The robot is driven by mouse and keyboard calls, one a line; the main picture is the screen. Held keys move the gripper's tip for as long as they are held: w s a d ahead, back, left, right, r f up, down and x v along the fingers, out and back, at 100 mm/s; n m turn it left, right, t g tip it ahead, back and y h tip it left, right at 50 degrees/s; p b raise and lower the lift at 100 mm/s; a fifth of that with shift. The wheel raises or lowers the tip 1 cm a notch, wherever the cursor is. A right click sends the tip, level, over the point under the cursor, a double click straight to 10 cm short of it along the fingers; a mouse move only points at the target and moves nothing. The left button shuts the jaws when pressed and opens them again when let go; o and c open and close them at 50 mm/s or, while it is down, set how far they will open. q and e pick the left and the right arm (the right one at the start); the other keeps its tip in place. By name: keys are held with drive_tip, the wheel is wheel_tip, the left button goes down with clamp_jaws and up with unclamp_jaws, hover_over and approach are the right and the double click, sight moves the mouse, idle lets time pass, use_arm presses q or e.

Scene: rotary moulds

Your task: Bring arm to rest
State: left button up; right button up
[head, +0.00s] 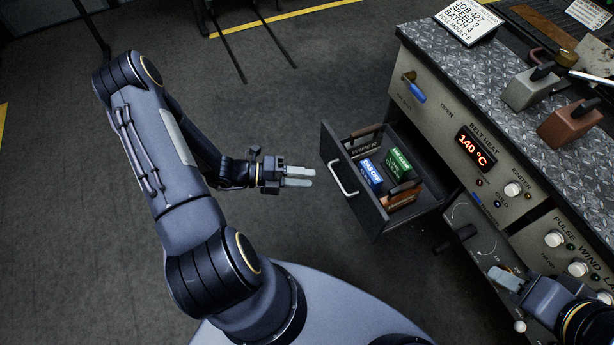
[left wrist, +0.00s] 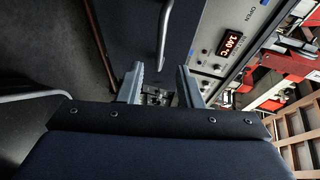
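My left gripper (head: 300,177) hangs over the floor to the left of the open drawer (head: 340,148), apart from its handle (head: 343,178). In the left wrist view its two fingers (left wrist: 160,88) stand apart with nothing held between them. The drawer handle (left wrist: 164,35) shows there beyond the fingers. My right gripper (head: 507,280) is at the lower right, in front of the control panel (head: 500,200). Its fingers overlap in the view, so its opening is unclear.
The drawer holds a blue box (head: 370,172), a green box (head: 398,162) and other items. Grey and brown moulds (head: 570,122) stand on the metal worktop. The floor at left is clear.

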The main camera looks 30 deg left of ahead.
idle(0.3)
use_arm(q)
drive_tip(key=s+r+n+y+p, duration=0.3)
drive_tip(key=s+r+n, duration=0.1)
drive_tip(key=r+n, duration=0.6)
drive_tip(key=s+d+r+n+g+y+p, duration=0.1)
drive_tip(key=s+r+n+y+p, duration=0.2)
drive_tip(key=r+n, duration=0.7)
drive_tip(key=s+d+r+n+g+y+p, duration=0.1)
drive_tip(key=s+r+n+y+p, duration=0.3)
drive_tip(key=r, duration=1.1)
drive_tip(key=s+n+p, duration=0.1)
drive_tip(key=s+n, duration=0.2)
drive_tip(key=n, duration=0.3)
drive_tip(key=shift+s+n, duration=0.15)
drive_tip(key=shift+n, duration=0.25)
